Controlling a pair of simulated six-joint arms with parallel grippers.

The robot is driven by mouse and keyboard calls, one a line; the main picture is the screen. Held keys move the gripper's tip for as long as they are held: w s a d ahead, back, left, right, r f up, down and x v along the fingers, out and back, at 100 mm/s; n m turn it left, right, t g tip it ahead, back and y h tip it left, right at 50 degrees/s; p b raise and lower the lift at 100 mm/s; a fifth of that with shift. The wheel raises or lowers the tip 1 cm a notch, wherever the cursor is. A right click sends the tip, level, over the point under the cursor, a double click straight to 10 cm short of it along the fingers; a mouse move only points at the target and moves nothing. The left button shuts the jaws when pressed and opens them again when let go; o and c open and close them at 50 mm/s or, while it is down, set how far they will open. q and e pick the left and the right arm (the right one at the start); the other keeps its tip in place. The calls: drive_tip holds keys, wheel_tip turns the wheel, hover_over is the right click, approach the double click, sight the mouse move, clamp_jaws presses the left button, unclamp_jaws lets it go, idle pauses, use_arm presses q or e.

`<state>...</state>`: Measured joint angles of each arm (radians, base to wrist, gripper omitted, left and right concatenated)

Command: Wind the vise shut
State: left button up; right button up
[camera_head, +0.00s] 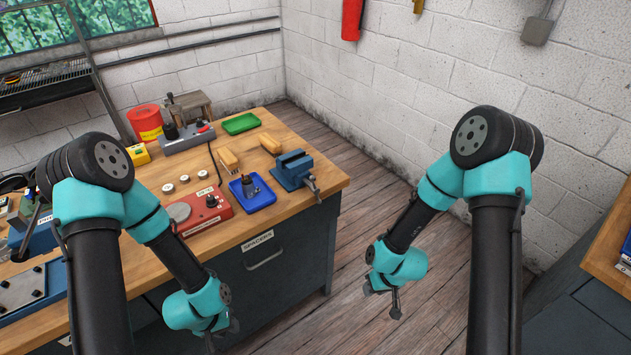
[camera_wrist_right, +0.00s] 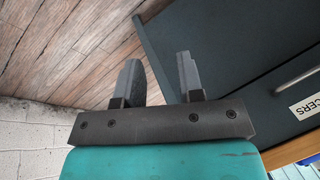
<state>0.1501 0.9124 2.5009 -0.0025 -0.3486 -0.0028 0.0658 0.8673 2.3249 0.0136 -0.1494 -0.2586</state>
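The blue vise (camera_head: 290,172) sits on the right end of the wooden workbench, near its corner. Its screw end and handle (camera_head: 313,188) stick out past the bench's right edge. How far its jaws are apart is too small to tell. My left gripper (camera_head: 222,336) hangs in front of the bench drawers, below the bench top, and looks open and empty. My right gripper (camera_head: 383,300) is over the floor to the right of the bench, apart from the vise. In the right wrist view its two fingers (camera_wrist_right: 158,65) are apart with nothing between them.
A blue tray (camera_head: 262,197) with a small part, a red device (camera_head: 200,212), two yellow-handled brushes (camera_head: 228,160) and a green tray (camera_head: 241,123) lie left of the vise. The floor (camera_head: 345,240) right of the bench is clear. Another bench (camera_head: 612,235) stands far right.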

drive_tip(key=w+a+r+n, duration=0.2)
drive_tip(key=w+r+n, duration=0.3)
drive_tip(key=w, duration=0.5)
drive_tip(key=n+g, duration=0.2)
drive_tip(key=n, duration=1.4)
approach(312, 180)
drive_tip(key=w+d+r, duration=0.2)
drive_tip(key=d+r, duration=0.1)
drive_tip(key=r, duration=0.3)
drive_tip(key=shift+d+f+y, duration=0.2)
drive_tip(key=shift+f+y, duration=0.05)
drive_tip(key=shift+y, duration=0.05)
drive_tip(key=shift+f, duration=0.1)
drive_tip(key=x, duration=1.7)
drive_tip(key=shift+s+f, duration=0.1)
drive_tip(key=shift+s, duration=0.15)
drive_tip(key=shift+c, duration=0.2)
clamp_jaws()
